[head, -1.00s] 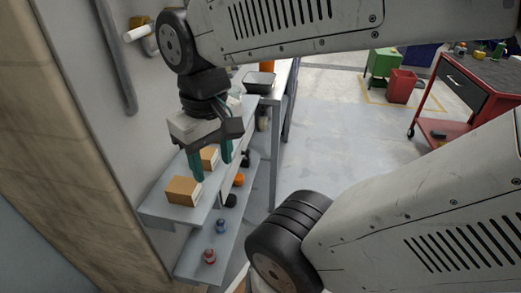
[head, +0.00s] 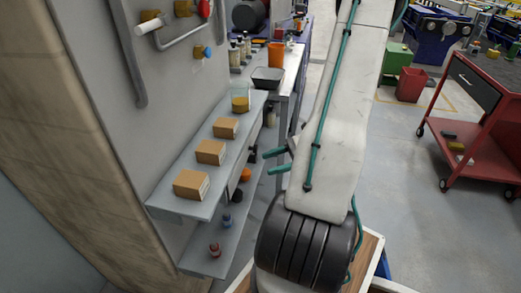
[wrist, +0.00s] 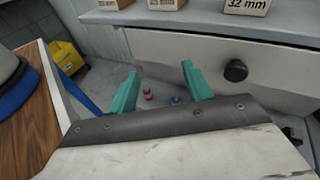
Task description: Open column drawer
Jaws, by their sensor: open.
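A white drawer front (wrist: 190,57) with a round black knob (wrist: 236,70) shows under the grey shelf in the wrist view. The drawer looks shut there. My gripper (wrist: 161,86) is open and empty, its two teal fingers spread in front of and below the drawer, apart from it. The knob lies to the right of the right finger in that view. In the head view my gripper (head: 275,160) shows only as teal fingertips beside my arm, right of the shelf unit. My arm hides the rest of the gripper.
Small bottles (head: 214,250) stand on the lower shelf. A red cart (head: 470,155) with a drawer stands far right; open floor (head: 395,150) lies between.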

